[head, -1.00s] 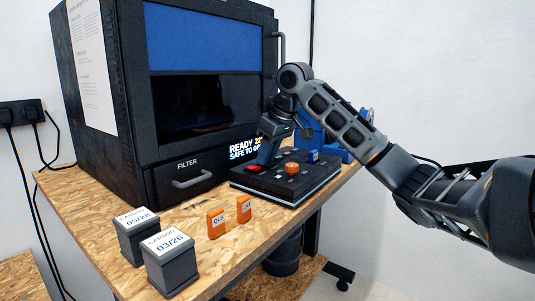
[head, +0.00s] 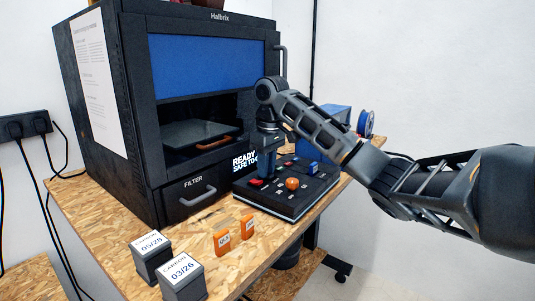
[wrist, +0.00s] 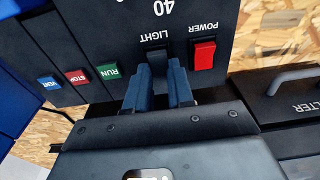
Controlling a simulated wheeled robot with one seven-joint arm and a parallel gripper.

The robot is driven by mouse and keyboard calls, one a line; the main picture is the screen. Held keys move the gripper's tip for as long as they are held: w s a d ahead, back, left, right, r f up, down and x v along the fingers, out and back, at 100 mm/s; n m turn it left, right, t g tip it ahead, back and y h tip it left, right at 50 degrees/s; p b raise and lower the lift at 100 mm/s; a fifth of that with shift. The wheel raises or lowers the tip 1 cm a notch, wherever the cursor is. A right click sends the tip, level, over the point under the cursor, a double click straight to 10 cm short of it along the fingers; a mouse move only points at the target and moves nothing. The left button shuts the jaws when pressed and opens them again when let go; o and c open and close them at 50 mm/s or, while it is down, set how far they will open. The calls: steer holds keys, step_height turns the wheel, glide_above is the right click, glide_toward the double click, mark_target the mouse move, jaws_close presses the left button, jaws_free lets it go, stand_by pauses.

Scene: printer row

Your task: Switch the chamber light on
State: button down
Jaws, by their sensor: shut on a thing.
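The light switch (wrist: 157,62) is a dark lever under the LIGHT label in the wrist view. My gripper (wrist: 160,88) is shut on it, with a blue-grey finger at either side. In the head view my gripper (head: 262,172) reaches down to the control panel (head: 285,206), and its arm hides the switch.
A red POWER switch (wrist: 203,54) sits beside the light switch, and green RUN (wrist: 109,71), red STOP and blue VENT buttons line the other side. An orange knob (head: 292,183) rises from the panel. Carbon boxes (head: 180,275) and orange blocks (head: 222,242) stand in front.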

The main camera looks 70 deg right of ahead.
steer(key=shift+w+g+p, duration=0.15)
steer(key=shift+g+p, duration=0.15)
steer(key=shift+p, duration=0.35)
steer(key=c, duration=1)
jaws_free()
steer(key=shift+r+p, duration=0.3)
steer(key=shift+r, duration=3.6)
